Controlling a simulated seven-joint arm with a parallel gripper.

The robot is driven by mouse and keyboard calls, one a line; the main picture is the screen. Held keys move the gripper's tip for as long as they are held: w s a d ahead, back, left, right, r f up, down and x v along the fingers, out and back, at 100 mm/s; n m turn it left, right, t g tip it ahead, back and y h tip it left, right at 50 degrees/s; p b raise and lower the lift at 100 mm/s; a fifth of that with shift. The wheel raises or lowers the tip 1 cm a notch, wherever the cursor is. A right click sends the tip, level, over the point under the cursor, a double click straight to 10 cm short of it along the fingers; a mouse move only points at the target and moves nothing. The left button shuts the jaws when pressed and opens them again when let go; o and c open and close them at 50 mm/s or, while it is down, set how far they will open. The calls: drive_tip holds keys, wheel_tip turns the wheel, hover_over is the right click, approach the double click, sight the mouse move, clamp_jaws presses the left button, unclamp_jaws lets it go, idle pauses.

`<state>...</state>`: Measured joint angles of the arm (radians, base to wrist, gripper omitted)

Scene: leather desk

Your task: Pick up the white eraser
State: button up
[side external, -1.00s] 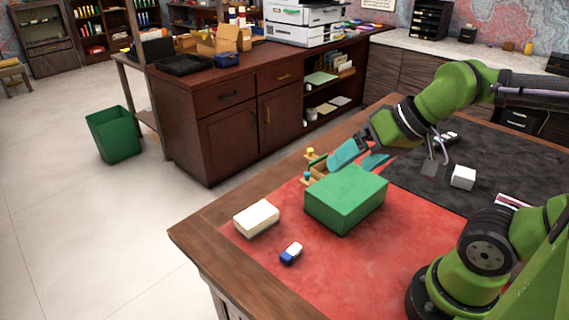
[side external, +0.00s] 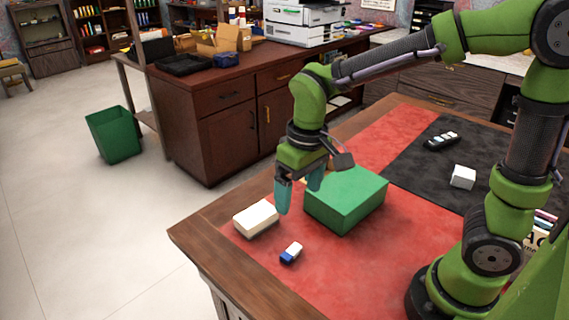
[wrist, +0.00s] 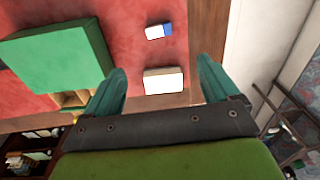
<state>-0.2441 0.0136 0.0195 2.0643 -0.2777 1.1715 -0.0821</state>
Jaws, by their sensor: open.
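A small white eraser with a blue end (side external: 291,253) lies on the red mat near the desk's front edge. It also shows at the top of the wrist view (wrist: 157,31). A larger plain white block (side external: 256,218) lies to its upper left, close to the desk edge; in the wrist view the white block (wrist: 163,81) appears between my fingers. My gripper (side external: 299,198) is open and empty, pointing down above the desk, between the white block and the green box. Both teal fingers (wrist: 160,70) are spread wide in the wrist view.
A large green box (side external: 346,199) stands right beside my gripper on the red mat (side external: 370,260). A wooden item (wrist: 70,99) is partly hidden behind it. A white cube (side external: 463,177) and a dark remote-like item (side external: 442,141) lie on the black mat.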

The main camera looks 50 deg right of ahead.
drive_tip(key=w, duration=0.1)
hover_over(292, 251)
drive_tip(key=shift+n+g+h, duration=0.3)
drive_tip(key=f, duration=1.1)
drive_tip(key=shift+w+d+f, duration=0.1)
drive_tip(key=shift+d, duration=0.25)
drive_tip(key=shift+a+f, duration=0.2)
drive_tip(key=shift+f, duration=1.2)
drive_tip(key=shift+a+f, duration=0.15)
drive_tip(key=shift+f, duration=1.2)
drive_tip(key=c, duration=1.1)
wheel_tip(292, 251, up, 10)
drive_tip(key=shift+r, duration=0.1)
drive_tip(key=shift+c, duration=0.2)
